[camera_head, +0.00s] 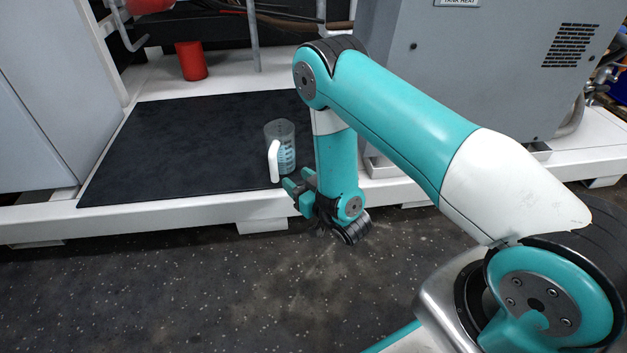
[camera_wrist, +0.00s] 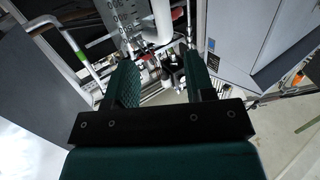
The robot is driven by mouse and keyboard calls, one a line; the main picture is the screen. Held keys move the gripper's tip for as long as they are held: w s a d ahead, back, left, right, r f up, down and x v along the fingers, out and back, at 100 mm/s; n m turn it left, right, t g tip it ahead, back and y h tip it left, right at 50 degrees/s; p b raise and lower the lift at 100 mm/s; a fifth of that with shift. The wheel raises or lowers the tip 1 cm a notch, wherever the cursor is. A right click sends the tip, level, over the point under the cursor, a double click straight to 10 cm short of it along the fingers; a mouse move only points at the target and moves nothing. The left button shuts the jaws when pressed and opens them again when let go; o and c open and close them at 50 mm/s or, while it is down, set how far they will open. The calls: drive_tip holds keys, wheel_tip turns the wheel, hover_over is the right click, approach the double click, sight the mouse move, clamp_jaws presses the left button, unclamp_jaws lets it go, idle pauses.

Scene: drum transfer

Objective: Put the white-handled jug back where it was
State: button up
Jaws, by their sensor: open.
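The clear jug (camera_head: 285,143) with dark measuring marks stands upright on the black mat (camera_head: 190,140), near its front edge. Its white handle (camera_head: 273,161) points toward the front left. My gripper (camera_head: 296,185) is open and close to the jug, just right of the handle's lower end in the head view. In the wrist view, my open fingers (camera_wrist: 161,82) hold nothing. Part of the jug (camera_wrist: 124,14) and its white handle (camera_wrist: 162,24) show beyond them at the top edge. Whether a finger touches the jug is unclear.
A red container (camera_head: 191,61) stands on the white frame (camera_head: 150,84) behind the mat. A grey machine cabinet (camera_head: 480,70) is at right and a pale cabinet (camera_head: 35,110) at left. The mat left of the jug is bare. Dark speckled floor (camera_head: 150,290) lies in front.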

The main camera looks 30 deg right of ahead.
drive_tip(key=a+r+m+g, duration=0.1)
drive_tip(key=a+r+g, duration=0.25)
drive_tip(key=r, duration=0.35)
drive_tip(key=a+r+m+g, duration=0.1)
drive_tip(key=a+r+g, duration=0.1)
drive_tip(key=r+g, duration=0.35)
drive_tip(key=s+r+n+g, duration=0.2)
drive_tip(key=s+r, duration=0.3)
drive_tip(key=s, duration=0.4)
drive_tip(key=s+a+r+n+g, duration=0.1)
drive_tip(key=s+r, duration=0.4)
drive_tip(key=s, duration=0.5)
drive_tip(key=s+r+n+g, duration=0.3)
drive_tip(key=s+r+g, duration=0.2)
drive_tip(key=s, duration=0.4)
drive_tip(key=shift+s+a+n, duration=0.25)
drive_tip(key=shift+a+n, duration=0.05)
drive_tip(key=shift+a, duration=0.1)
drive_tip(key=shift+r, duration=0.15)
